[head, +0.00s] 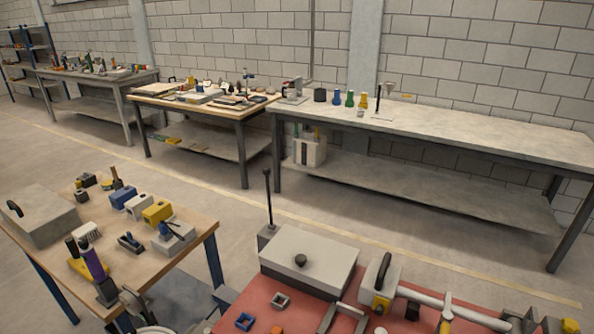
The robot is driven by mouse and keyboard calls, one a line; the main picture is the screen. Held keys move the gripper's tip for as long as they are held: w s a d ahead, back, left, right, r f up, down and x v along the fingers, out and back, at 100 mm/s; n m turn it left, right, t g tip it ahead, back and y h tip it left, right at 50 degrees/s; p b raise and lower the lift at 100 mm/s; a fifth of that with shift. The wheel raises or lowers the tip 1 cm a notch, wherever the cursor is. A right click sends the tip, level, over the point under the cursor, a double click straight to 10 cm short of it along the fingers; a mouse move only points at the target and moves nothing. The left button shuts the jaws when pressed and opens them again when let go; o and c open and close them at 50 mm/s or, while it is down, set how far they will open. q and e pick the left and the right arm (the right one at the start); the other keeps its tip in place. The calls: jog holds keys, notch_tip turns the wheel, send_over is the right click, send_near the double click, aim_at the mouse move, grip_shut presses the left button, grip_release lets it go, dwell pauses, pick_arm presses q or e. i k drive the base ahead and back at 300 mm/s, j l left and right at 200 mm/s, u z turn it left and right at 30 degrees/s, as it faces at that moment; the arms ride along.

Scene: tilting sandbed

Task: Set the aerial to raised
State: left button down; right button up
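A thin dark rod (269,200) with a small knob on top stands nearly upright from a grey block (266,236). It is at the far left corner of the red-topped bench (229,309), beside a pale box. It looks most like the aerial, but I cannot be sure of this. Neither of my grippers can be made out in the head view.
On the red bench are a pale box with a black knob (309,266) and a long white bar (455,309). A wooden table (139,212) with blocks and tools stands at left. Long benches (480,142) line the wall, with open floor in front.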

aim_at(266, 171)
jog(key=j+z, duration=0.2)
jog(key=z, duration=0.3)
jog(key=j+z, duration=0.2)
jog(key=z, duration=0.3)
jog(key=j+z, duration=0.15)
jog(key=z, duration=0.35)
jog(key=j+z, duration=0.2)
jog(key=z, duration=0.25)
jog(key=k+j+z, duration=0.85)
jog(key=k+j, duration=0.4)
jog(key=k, duration=0.15)
jog(key=k+j+z, duration=0.1)
jog(key=k+j, duration=0.25)
jog(key=k, duration=0.15)
